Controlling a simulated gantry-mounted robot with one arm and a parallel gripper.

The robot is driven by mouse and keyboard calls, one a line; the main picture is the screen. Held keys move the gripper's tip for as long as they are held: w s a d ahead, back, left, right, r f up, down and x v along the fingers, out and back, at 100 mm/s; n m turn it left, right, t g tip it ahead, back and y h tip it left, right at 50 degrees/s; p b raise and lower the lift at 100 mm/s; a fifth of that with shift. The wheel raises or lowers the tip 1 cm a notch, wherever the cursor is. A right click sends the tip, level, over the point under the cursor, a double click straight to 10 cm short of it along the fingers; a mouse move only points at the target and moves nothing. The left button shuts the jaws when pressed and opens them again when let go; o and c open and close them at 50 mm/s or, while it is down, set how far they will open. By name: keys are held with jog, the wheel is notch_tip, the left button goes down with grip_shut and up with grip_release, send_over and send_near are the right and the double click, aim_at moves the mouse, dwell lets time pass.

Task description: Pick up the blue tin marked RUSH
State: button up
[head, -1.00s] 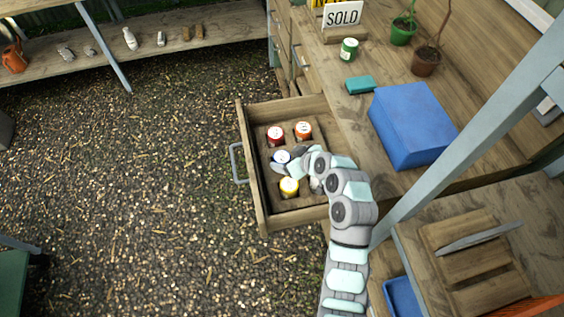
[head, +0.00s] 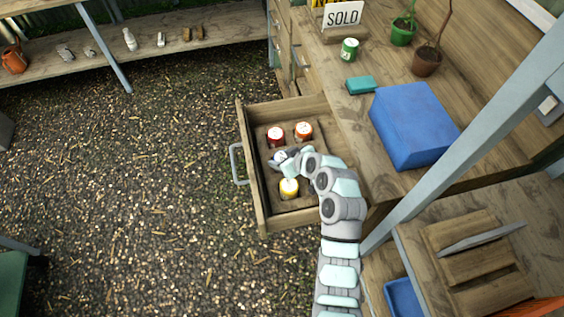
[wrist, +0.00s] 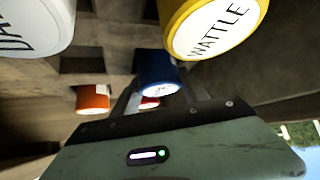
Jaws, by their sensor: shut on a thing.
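The blue tin (wrist: 158,72) is between the fingers of my gripper (wrist: 162,98) in the wrist view, its pale top facing the camera. I cannot read its label. In the head view my gripper (head: 281,160) is over the left middle of the open drawer, shut on this tin and mostly hiding it. I cannot tell whether the tin is clear of its slot.
The wooden drawer (head: 251,180) also holds a red tin (head: 275,137), an orange tin (head: 303,131) and a yellow tin (head: 289,188) marked WATTLE (wrist: 215,28). A white tin (wrist: 35,22) is close by. A blue box (head: 412,125) stands on the bench.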

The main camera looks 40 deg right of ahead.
jog(key=c, duration=0.6)
jog(key=shift+r, duration=0.1)
jog(key=shift+c, duration=0.2)
